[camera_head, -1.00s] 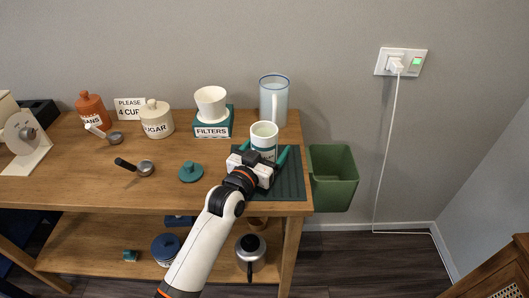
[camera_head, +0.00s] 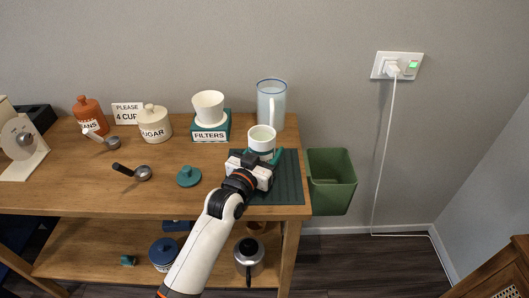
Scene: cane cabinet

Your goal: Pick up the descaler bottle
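No bottle with a readable descaler label shows. A white cylinder with a green lower band (camera_head: 262,136) stands upright on the dark green ribbed mat (camera_head: 288,184) at the table's right end. I cannot tell whether it is the descaler bottle. My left gripper (camera_head: 260,158) is at its near side, low to the mat, with green fingers partly hidden behind the gripper body and the cylinder. One finger shows to the right of the cylinder. I cannot tell whether the fingers touch it. My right gripper is out of view.
A clear jug (camera_head: 271,103) and a filters box (camera_head: 210,127) with a white dripper stand behind. A green lid (camera_head: 189,176), a scoop (camera_head: 143,173) and a sugar jar (camera_head: 154,126) are left. A green bin (camera_head: 331,181) hangs at the right edge.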

